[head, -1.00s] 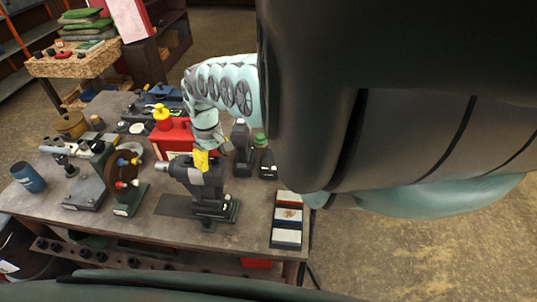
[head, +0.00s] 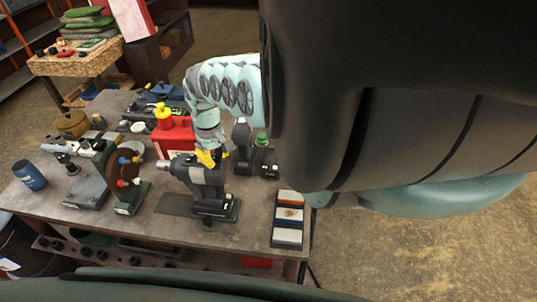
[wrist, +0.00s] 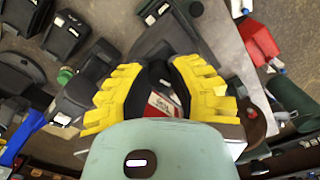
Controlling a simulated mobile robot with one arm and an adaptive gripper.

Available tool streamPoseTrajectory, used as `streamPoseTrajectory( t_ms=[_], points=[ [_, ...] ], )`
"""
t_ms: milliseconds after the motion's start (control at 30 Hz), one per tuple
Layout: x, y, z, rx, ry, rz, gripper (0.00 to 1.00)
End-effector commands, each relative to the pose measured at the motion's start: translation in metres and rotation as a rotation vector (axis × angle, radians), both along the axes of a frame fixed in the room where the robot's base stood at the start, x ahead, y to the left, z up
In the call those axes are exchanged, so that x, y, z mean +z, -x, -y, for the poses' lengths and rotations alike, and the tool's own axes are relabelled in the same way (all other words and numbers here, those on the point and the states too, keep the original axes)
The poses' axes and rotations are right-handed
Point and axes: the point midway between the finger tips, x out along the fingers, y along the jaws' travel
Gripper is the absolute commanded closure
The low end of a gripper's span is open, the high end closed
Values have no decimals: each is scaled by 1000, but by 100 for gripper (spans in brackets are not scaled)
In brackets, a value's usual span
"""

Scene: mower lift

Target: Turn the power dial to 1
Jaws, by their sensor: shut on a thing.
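A dark grey, drill-like power tool (head: 208,181) stands upright on a dark base on the bench. My gripper (head: 207,157), with yellow fingertips, comes down on the top of this tool. In the wrist view, the two yellow fingers of my gripper (wrist: 158,88) are close together around a dark part, with a red and white patch low between them. My gripper is shut on this part. I cannot make out the power dial or its marks; the fingers cover that spot, so I cannot tell its setting.
A red can (head: 174,137) with a yellow cap stands just behind the tool. A dark upright tool (head: 242,145) stands close on the right. A grinder with a brown wheel (head: 126,165) is at the left. A sharpening-stone tray (head: 287,236) lies at the front right.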

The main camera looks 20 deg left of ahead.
Motion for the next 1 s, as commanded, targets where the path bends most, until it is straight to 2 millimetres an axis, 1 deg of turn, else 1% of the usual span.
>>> streamPoseTrajectory(
  t_ms=[167, 367, 567, 1000],
  points=[
    [0, 0, 0, 4, 0, 0, 100],
    [-2, -1, 2, 50, 3, -2, 100],
    [-4, -1, 2, 170, 2, -1, 100],
    [-5, 0, 0, 501, -6, -1, 100]
  ],
)
